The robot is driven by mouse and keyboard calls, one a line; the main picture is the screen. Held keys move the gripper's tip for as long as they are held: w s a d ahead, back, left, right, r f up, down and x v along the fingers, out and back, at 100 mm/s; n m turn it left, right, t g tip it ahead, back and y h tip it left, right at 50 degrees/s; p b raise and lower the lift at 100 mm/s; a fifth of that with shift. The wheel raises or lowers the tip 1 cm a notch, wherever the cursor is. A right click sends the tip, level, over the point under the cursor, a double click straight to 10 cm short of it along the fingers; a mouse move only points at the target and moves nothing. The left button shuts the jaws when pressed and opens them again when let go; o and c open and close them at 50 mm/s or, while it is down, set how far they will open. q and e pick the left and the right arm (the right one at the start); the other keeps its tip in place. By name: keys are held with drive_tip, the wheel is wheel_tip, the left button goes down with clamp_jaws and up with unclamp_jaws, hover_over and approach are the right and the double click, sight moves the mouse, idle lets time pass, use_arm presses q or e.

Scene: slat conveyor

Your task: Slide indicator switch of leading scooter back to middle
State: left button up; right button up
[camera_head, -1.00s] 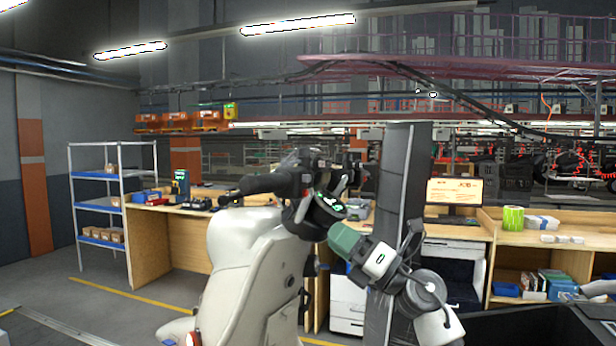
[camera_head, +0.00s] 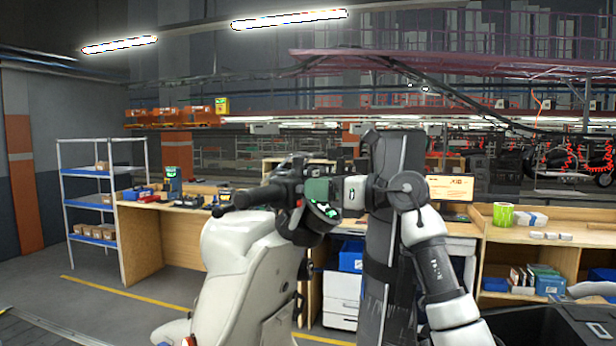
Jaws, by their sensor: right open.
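The scooter (camera_head: 240,262) has a pale body and a dark handlebar and shows left of the middle. Its black handlebar grip (camera_head: 245,199) points left. A round dash with a green display (camera_head: 323,211) sits at the right of the bar. The indicator switch is too small or hidden to make out. My right gripper (camera_head: 294,186) is open at the handlebar, between the grip and the dash. It blends with the dark controls, so I cannot tell whether it touches them. My left gripper is not in view.
Behind the scooter is a wooden workbench (camera_head: 165,232) with tools and boxes. A blue-shelved rack (camera_head: 92,172) stands at the left. Another bench (camera_head: 520,232) holds a green roll (camera_head: 503,215) at the right. Open floor lies at the lower left.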

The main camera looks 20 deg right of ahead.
sight(300, 189)
drive_tip(key=shift+p+x, duration=0.45)
drive_tip(key=shift+x, duration=0.95)
drive_tip(key=shift+d, duration=0.1)
drive_tip(key=shift+c, duration=0.4)
clamp_jaws()
